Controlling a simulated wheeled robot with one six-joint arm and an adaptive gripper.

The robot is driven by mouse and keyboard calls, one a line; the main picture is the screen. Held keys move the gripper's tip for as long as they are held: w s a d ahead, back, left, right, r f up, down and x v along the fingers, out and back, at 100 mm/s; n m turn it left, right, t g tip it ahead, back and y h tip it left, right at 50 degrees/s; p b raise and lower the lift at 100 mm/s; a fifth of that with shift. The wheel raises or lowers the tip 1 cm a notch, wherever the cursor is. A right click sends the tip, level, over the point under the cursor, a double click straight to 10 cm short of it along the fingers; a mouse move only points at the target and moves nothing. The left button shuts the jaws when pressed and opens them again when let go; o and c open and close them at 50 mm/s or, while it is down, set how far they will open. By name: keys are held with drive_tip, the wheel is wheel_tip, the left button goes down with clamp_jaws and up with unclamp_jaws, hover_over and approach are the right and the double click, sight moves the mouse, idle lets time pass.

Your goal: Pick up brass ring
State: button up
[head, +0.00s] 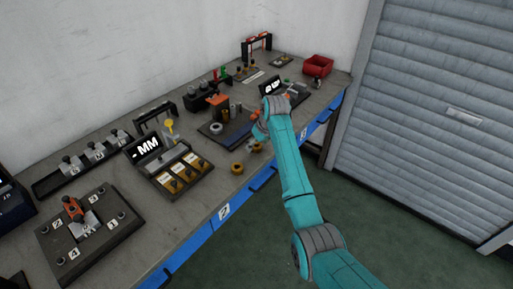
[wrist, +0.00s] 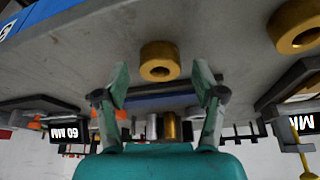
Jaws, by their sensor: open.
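A brass ring (wrist: 159,62) lies flat on the workbench in the wrist view, in line with the space between my fingers and beyond their tips. In the head view this brass ring (head: 256,147) is near the bench's front edge, just below my wrist. A second brass ring (wrist: 295,26) is at the wrist view's upper right; it also shows in the head view (head: 237,168), to the left of the first. My gripper (wrist: 162,80) is open and empty, its fingers spread on either side. In the head view my arm mostly hides the gripper.
A dark fixture plate (head: 215,133) with an orange clamp stands close to my gripper. A silver cylinder (wrist: 152,125) and a brass cylinder (wrist: 171,126) stand beyond my fingers. A tray with an "MM" display (head: 148,147) is to the left. A red bin (head: 318,66) sits at the far end.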

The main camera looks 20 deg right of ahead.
drive_tip(key=shift+w+f, duration=0.15)
drive_tip(key=shift+f, duration=0.25)
drive_tip(key=c, duration=1.3)
drive_tip(key=shift+r, duration=0.15)
